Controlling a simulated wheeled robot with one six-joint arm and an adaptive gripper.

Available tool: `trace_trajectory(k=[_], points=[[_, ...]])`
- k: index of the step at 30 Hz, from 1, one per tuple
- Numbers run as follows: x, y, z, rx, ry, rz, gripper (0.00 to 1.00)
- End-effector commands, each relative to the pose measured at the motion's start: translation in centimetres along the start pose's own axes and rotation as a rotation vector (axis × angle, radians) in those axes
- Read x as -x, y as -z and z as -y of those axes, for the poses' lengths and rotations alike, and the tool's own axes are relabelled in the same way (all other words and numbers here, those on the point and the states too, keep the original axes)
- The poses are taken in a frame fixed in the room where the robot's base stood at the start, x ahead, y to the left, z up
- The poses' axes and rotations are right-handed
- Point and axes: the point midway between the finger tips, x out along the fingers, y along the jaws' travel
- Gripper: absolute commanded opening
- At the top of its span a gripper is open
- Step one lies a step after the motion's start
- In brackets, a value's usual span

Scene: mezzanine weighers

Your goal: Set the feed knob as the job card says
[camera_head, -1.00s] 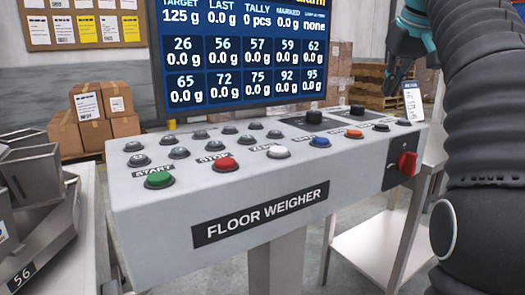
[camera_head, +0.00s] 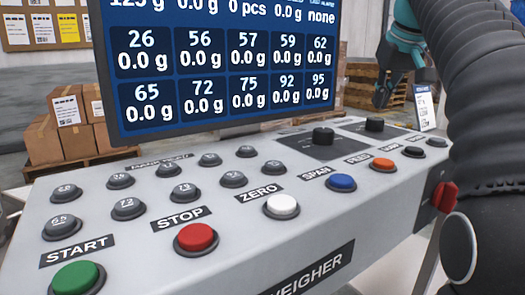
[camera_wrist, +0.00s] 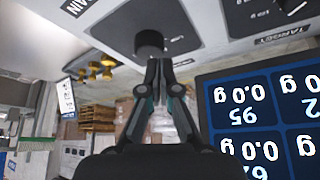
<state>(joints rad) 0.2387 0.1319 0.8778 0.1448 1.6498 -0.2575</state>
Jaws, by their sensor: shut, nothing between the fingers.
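Two black knobs stand on dark plates at the back right of the console: a left knob (camera_head: 323,135) and a right knob (camera_head: 375,124). Which one is the feed knob I cannot read. A small white card (camera_head: 425,107) stands at the console's right end; its text is too small to read. My gripper (camera_head: 381,100) is shut and empty, just above and behind the right knob. In the wrist view, the fingertips (camera_wrist: 160,62) come together right by a black knob (camera_wrist: 149,43); whether they touch it I cannot tell. A dial scale around it is mostly out of view.
The console (camera_head: 330,215) carries several grey buttons plus green (camera_head: 77,277), red (camera_head: 196,238), white (camera_head: 282,206), blue (camera_head: 341,182) and orange (camera_head: 384,165) ones. A display (camera_head: 220,70) stands behind it. A red switch (camera_head: 445,197) juts from its right side. Boxes stand behind.

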Motion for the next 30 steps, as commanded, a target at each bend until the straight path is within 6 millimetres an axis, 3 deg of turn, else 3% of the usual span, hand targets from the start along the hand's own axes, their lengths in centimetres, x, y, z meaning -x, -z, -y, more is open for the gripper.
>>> trace_trajectory(k=[4, 10, 30], points=[[-2.1, -1.2, 0.1, 0.001, 0.001, 0.002, 0.0], [-3.5, -1.9, -0.1, -0.001, 0.0, 0.001, 0.0], [-3.9, -2.1, -0.2, -0.004, -0.002, 0.001, 0.0]])
